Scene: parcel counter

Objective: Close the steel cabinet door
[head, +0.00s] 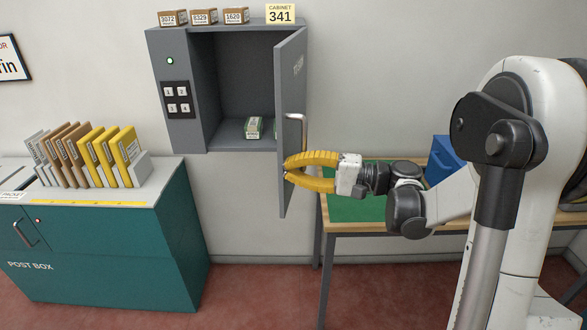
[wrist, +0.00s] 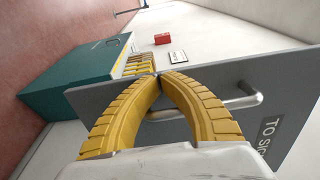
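The grey steel cabinet (head: 178,128) hangs on the wall at the upper middle of the head view. Its door (head: 285,198) stands wide open, swung out from the right side towards me, with its outer face and bar handle (head: 302,120) showing. The door (wrist: 95,98) and handle (wrist: 242,102) fill much of the wrist view. My gripper (head: 286,167) has yellow ribbed fingers, tips together and empty. It lies in front of the door's outer face, below the handle, close to the free edge. Whether the tips touch the door, I cannot tell.
A white-and-green packet (head: 254,127) lies inside the cabinet. Small boxes (head: 204,16) and a yellow sign (head: 280,13) stand on top. A teal post box (head: 110,255) with upright parcels is left; a table (head: 345,207) with a blue bin (head: 443,160) is right.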

